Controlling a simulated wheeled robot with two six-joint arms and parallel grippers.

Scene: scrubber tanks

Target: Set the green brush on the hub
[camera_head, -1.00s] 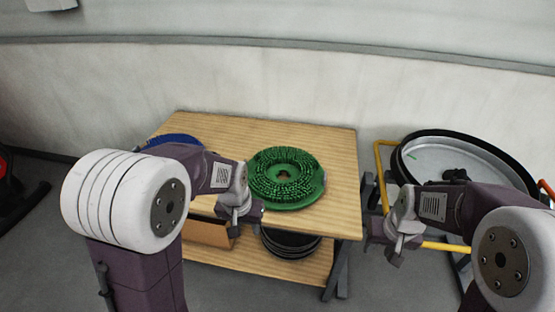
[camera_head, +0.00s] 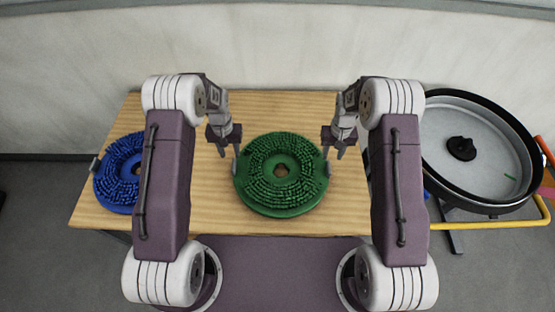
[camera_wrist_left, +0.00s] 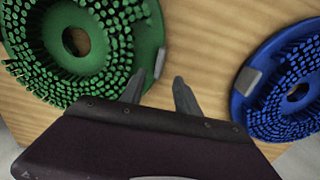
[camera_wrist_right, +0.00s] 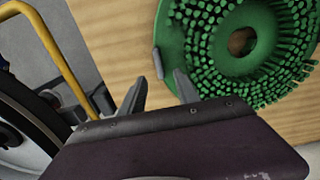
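The green brush (camera_head: 281,205), a round disc with bristles up and a centre hole, lies flat on the wooden table. Grey tabs stand at its left and right edges. My left gripper (camera_head: 226,148) is open and empty by its left edge; the left wrist view shows the parted fingers (camera_wrist_left: 158,90) close to a tab. My right gripper (camera_head: 334,148) is open and empty by its right edge; the right wrist view shows its fingers (camera_wrist_right: 160,90) near the other tab (camera_wrist_right: 158,62). Neither gripper holds the brush. The black hub (camera_head: 461,148) stands inside a round grey tank (camera_head: 440,125) at right.
A blue brush (camera_head: 112,190) lies on the table's left end, partly behind my left arm. The wooden table (camera_head: 270,105) is bare behind the green brush. A yellow rail (camera_head: 490,226) runs around the tank's stand. A small green mark (camera_head: 510,178) shows in the tank.

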